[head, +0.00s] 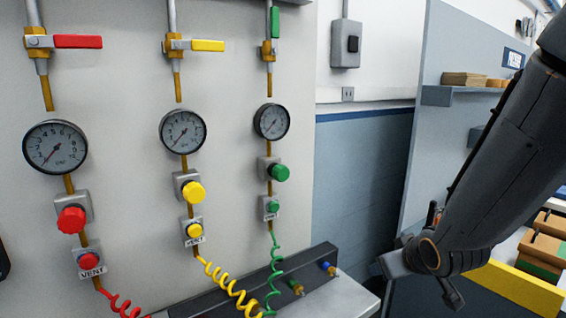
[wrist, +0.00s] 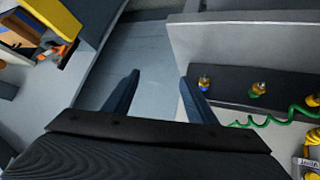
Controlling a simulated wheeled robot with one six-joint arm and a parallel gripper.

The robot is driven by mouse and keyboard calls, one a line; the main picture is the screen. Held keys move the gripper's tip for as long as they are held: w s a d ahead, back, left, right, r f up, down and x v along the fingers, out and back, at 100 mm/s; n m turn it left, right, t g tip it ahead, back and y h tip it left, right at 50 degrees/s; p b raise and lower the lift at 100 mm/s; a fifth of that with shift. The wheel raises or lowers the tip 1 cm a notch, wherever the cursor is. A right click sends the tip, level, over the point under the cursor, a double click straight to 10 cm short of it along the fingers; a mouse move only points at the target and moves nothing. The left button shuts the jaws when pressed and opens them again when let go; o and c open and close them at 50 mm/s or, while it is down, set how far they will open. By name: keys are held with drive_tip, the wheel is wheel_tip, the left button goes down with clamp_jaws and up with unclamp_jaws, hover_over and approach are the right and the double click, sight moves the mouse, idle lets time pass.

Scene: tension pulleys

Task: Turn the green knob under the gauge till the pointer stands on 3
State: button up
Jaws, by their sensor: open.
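The green knob (head: 280,173) sits on a grey block on the pale panel, under the rightmost gauge (head: 271,121). That gauge's pointer seems to lean to the lower left, near the low end; its figures are too small to read. A smaller green vent button (head: 273,206) is below the knob. My gripper shows in the wrist view (wrist: 158,77) with its two dark fingers apart and nothing between them. In the head view my arm's end is to the right of the panel and lower than the green knob, well apart from it.
A yellow knob (head: 193,191) and a red knob (head: 71,220) sit to the left under their own gauges. A coiled green hose (head: 276,265) runs down to a dark manifold (head: 318,262) with brass fittings. A grey partition (head: 440,130) with a shelf stands right.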

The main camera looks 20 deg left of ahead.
drive_tip(key=w+a+r+n+t+y+p, duration=0.2)
drive_tip(key=w+a+r+n+y, duration=0.15)
drive_tip(key=a+r, duration=0.5)
drive_tip(key=n+y+p, duration=0.4)
drive_tip(key=y, duration=0.4)
approach(284, 175)
drive_tip(key=a, duration=0.2)
drive_tip(key=shift+t, duration=0.4)
drive_tip(key=x, duration=0.2)
drive_tip(key=p+x, duration=0.1)
drive_tip(key=x, duration=0.2)
drive_tip(key=p+x, duration=0.1)
drive_tip(key=x, duration=0.1)
drive_tip(key=shift+w+f, duration=0.25)
drive_tip(key=shift+w, duration=0.35)
drive_tip(key=c, duration=1.1)
drive_tip(key=shift+h, duration=0.25)
